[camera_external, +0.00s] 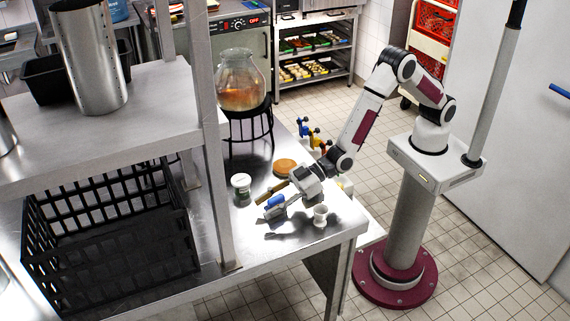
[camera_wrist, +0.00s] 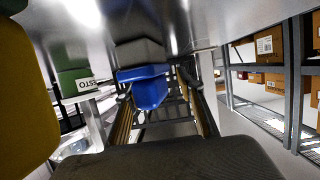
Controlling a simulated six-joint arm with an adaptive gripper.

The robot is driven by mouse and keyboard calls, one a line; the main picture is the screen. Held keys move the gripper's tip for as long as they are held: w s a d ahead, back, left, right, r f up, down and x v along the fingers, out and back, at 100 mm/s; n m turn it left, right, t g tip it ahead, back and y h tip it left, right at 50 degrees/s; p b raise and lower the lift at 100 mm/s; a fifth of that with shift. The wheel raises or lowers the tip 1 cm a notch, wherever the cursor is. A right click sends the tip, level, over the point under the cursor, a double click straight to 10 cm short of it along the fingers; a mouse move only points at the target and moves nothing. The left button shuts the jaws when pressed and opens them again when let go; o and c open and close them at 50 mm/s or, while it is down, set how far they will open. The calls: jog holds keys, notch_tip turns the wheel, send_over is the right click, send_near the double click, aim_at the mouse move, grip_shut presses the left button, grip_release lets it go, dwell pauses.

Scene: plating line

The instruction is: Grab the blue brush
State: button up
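The blue brush (camera_external: 275,201) is on the steel table, right at the end of my gripper (camera_external: 279,207). In the wrist view its blue part (camera_wrist: 145,90) is ahead of my gripper (camera_wrist: 158,88), in line with the gap between the two fingers. A grey block-like part shows just beyond the blue.
A green pesto jar (camera_external: 241,184) stands left of my gripper; it shows in the wrist view (camera_wrist: 74,84). A white cup (camera_external: 320,215) stands close on the right. A brown stick-like thing (camera_external: 266,194) and a round brown item (camera_external: 285,167) lie behind. A black crate (camera_external: 110,260) is left.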

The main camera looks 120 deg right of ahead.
jog(key=shift+x, duration=0.75)
grip_shut()
